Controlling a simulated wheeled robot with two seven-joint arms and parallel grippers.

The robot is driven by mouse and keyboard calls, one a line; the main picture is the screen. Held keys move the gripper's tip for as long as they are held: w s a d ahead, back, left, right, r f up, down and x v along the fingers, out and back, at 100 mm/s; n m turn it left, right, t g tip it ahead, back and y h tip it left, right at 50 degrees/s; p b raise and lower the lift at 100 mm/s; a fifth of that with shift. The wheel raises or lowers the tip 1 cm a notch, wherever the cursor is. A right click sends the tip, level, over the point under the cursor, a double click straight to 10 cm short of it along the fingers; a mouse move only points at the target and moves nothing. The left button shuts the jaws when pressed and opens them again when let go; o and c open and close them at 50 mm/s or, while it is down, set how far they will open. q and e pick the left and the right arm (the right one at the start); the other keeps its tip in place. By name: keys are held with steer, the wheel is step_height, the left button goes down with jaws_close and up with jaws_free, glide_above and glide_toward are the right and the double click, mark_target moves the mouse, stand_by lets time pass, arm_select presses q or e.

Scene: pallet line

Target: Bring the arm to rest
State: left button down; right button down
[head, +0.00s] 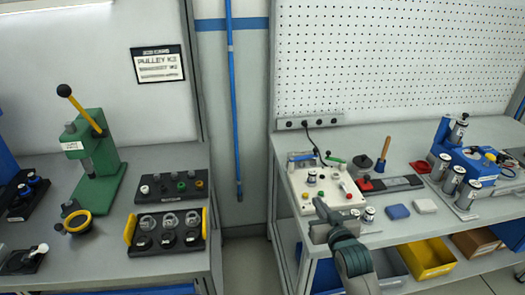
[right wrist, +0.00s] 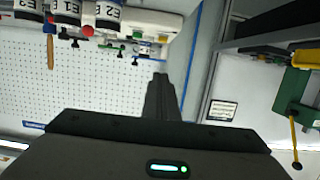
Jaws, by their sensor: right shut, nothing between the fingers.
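My right gripper (head: 320,205) shows in the head view at the front edge of the right-hand bench, its arm coming up from the bottom. Its fingers are shut with nothing between them and point away, up and slightly left, in front of the white control box (head: 325,185). In the right wrist view the closed fingers (right wrist: 160,92) stand up from the dark gripper body, and the scene appears upside down. I cannot tell whether the fingers touch the box or the bench edge. My left gripper is in neither view.
The right bench (head: 400,222) holds metal cylinders (head: 469,194), a blue pad (head: 397,211) and a blue fixture (head: 465,160). Yellow (head: 428,258) and other bins sit below. The left bench (head: 165,265) holds a green press (head: 98,165) and black trays (head: 172,188). A gap separates the benches.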

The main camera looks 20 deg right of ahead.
steer(key=s+a+f+g, duration=0.1)
steer(key=s+f, duration=0.1)
steer(key=s+a+f+n+g, duration=0.1)
steer(key=s+a+f, duration=0.1)
steer(key=s+a+f+g+y, duration=0.1)
steer(key=s+a+f, duration=0.1)
steer(key=shift+s+a+f, duration=0.15)
steer(key=shift+a+f, duration=0.1)
steer(key=shift+f, duration=0.1)
steer(key=s+a+f+n+g+y, duration=0.1)
steer(key=s+a+f+g, duration=0.25)
steer(key=s, duration=0.55)
steer(key=s+a+f+n+g+y, duration=0.1)
steer(key=s+a+f+g, duration=0.15)
steer(key=s+a, duration=0.45)
steer(key=s+a+f+n+g+y, duration=0.1)
steer(key=s+a+f+n+g, duration=0.2)
steer(key=s, duration=0.8)
step_height(320, 180, down, 32)
steer(key=s+d+m+b, duration=0.1)
steer(key=b, duration=0.1)
steer(key=s+d+f+g+b, duration=0.2)
steer(key=s+d+f, duration=0.1)
steer(key=s+f, duration=1.4)
steer(key=shift+s+d+f+h, duration=0.15)
steer(key=shift+s+f+h, duration=0.2)
steer(key=shift+f, duration=0.45)
